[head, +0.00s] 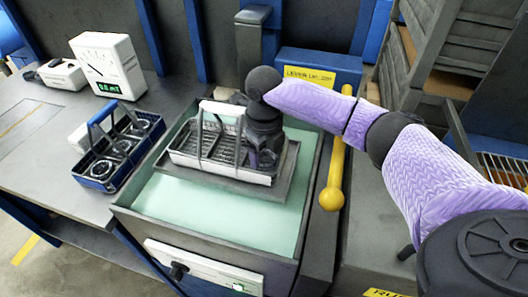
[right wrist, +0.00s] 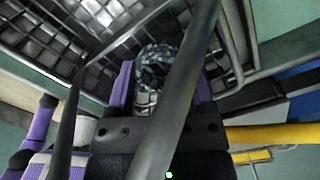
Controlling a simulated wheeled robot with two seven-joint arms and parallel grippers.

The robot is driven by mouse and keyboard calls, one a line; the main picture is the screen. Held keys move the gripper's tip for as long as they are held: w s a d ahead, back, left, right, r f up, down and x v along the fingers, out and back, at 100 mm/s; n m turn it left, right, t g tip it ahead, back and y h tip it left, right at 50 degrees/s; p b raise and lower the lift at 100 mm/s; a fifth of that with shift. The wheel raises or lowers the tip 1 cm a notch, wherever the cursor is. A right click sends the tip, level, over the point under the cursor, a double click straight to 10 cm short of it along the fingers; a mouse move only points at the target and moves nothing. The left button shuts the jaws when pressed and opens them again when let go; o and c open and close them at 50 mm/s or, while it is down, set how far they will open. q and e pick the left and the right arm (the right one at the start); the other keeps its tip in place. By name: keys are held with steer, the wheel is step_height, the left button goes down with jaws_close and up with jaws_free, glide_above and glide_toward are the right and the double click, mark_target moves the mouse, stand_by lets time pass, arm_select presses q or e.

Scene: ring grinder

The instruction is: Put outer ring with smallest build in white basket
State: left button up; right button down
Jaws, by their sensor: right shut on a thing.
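The white basket (head: 222,172), with a wire-mesh inside and a raised handle, stands on a grey tray over the pale green tank. My right gripper (head: 262,158) points down at the basket's right end. In the right wrist view its purple fingers (right wrist: 163,82) are shut on a dark, shiny, ring-like piece (right wrist: 156,66), close to the basket mesh (right wrist: 50,30). A bar of the handle crosses in front of the wrist camera. The held piece is hidden in the head view. Several metal rings (head: 103,169) lie in the blue basket (head: 96,186) on the left bench. My left gripper is not seen.
A white gauge with a green display (head: 107,66) stands behind the blue basket. A yellow lever (head: 334,178) rises right of the tank. A blue machine part with a yellow label (head: 318,68) is behind. Bare green surface (head: 215,215) lies in front of the tray.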

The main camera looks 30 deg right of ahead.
jaws_free()
steer(key=shift+f, duration=0.1)
step_height(320, 180, up, 12)
steer(key=p, duration=0.3)
steer(key=shift+p, duration=0.4)
